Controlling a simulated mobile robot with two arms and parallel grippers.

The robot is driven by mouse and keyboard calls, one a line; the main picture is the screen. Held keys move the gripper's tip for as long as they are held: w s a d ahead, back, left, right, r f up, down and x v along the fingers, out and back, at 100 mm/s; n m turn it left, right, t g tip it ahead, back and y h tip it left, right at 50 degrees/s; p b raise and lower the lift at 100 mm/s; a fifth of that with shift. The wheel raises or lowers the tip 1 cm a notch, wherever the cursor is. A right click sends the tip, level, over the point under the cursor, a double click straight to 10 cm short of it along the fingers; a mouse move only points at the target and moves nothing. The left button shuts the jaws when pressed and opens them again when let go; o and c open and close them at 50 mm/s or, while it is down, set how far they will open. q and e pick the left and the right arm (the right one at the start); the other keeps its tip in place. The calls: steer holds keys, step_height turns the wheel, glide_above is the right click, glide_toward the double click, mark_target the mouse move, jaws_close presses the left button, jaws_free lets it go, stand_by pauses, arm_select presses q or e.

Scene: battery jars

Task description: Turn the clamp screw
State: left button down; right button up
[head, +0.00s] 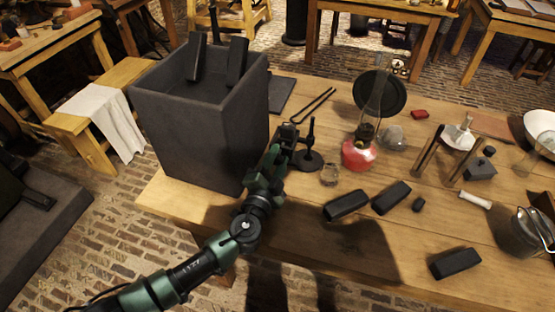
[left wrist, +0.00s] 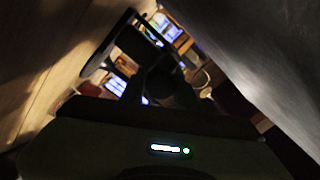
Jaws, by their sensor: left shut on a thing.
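A small dark stand (head: 309,161) with a round base and an upright rod is on the wooden table, right of the large grey crate. My left gripper (head: 289,132) is at the left side of its rod, at the end of my green and black arm. It is shut on a small dark part there, apparently the clamp screw, which the jaws mostly hide. In the left wrist view, a dark shape (left wrist: 172,88) shows between two large pale, blurred surfaces, too dim to make out in detail. My right gripper is not in view.
The tall grey crate (head: 190,130), with dark blocks in it, stands close left of my arm. Several dark blocks lie in front on the table (head: 300,245).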

arm_select(q)
steer(key=m, duration=0.3)
steer(key=shift+f+m+b, duration=0.1)
steer(key=shift+m+b, duration=0.2)
steer(key=m, duration=0.4)
steer(key=shift+m, duration=0.3)
steer(key=m, duration=0.4)
steer(key=shift+f+p, duration=0.1)
steer(key=shift+p, duration=0.25)
steer(key=m+p, duration=0.1)
steer(key=m, duration=0.4)
steer(key=m+p, duration=0.1)
steer(key=m, duration=0.3)
steer(key=shift+a+f+m+p, duration=0.1)
steer(key=shift+m+p, duration=0.2)
steer(key=m+p, duration=0.1)
steer(key=m, duration=0.3)
steer(key=shift+m+p, duration=0.3)
steer(key=shift+p, duration=0.05)
steer(key=m+p, duration=0.2)
steer(key=m, duration=0.2)
steer(key=shift+a, duration=0.15)
steer(key=shift+f+m+p, duration=0.1)
steer(key=shift+m+p, duration=0.6)
steer(key=shift+m, duration=1.4)
